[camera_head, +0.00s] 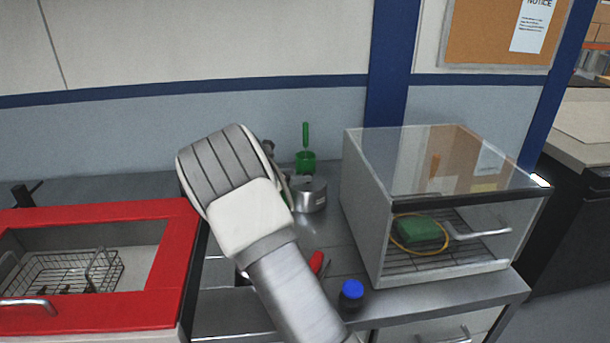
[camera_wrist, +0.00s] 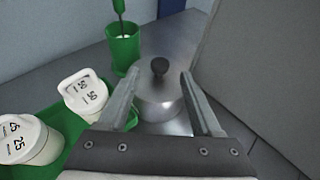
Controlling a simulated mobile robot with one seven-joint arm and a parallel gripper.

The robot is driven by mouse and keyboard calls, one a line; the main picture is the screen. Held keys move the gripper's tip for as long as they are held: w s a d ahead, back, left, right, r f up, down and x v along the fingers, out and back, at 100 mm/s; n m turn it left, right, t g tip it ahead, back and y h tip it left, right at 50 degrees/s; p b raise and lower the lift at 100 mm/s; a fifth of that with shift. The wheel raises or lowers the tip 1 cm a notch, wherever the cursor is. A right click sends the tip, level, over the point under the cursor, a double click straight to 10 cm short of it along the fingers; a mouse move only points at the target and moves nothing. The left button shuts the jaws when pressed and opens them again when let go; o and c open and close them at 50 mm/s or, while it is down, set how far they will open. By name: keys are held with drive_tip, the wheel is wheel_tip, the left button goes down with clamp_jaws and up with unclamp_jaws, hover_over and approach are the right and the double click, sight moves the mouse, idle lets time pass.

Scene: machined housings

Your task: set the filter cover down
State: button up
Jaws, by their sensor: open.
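The filter cover (camera_wrist: 160,88) looks like a grey metal lid with a black knob (camera_wrist: 160,66). It sits level on top of a round metal housing (camera_wrist: 167,127) on the steel bench. The housing also shows in the head view (camera_head: 312,196), partly behind my arm. My gripper (camera_wrist: 160,76) is open in the wrist view, its two fingers to the left and right of the cover and its knob. I see no finger closed on the knob. In the head view my arm hides most of the gripper.
A green cup (camera_wrist: 123,52) with a green-handled tool stands behind left. White containers (camera_wrist: 84,95) marked 50 and 25 stand in a green tray (camera_wrist: 70,127). A clear-topped cabinet (camera_head: 360,205) is right of the housing. A blue-capped bottle (camera_head: 351,296) stands at the bench's front.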

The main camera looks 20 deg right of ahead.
drive_tip(key=v, duration=0.5)
drive_tip(key=s+d+r+m+g+y, duration=0.1)
drive_tip(key=s+r+m+g+y, duration=0.2)
drive_tip(key=s+m, duration=0.55)
drive_tip(key=s+d+r+m+g+y, duration=0.15)
drive_tip(key=s+r+m, duration=0.35)
drive_tip(key=s, duration=0.7)
drive_tip(key=s+a+r+m+t+y, duration=0.1)
drive_tip(key=s+a+m+y, duration=0.2)
drive_tip(key=s, duration=0.7)
drive_tip(key=s+a+m+t+y, duration=0.1)
drive_tip(key=s+a+m+y, duration=0.2)
drive_tip(key=s+a+m, duration=0.2)
drive_tip(key=s+m, duration=0.3)
drive_tip(key=s, duration=0.3)
drive_tip(key=shift+a+r+y, duration=0.25)
drive_tip(key=shift+r+y, duration=0.1)
drive_tip(key=shift+r, duration=0.05)
drive_tip(key=shift+s+t, duration=0.1)
drive_tip(key=shift+t, duration=0.15)
wheel_tip(320, 180, up, 2)
drive_tip(key=p, duration=0.2)
drive_tip(key=shift+r+p, duration=0.2)
drive_tip(key=shift+p, duration=0.1)
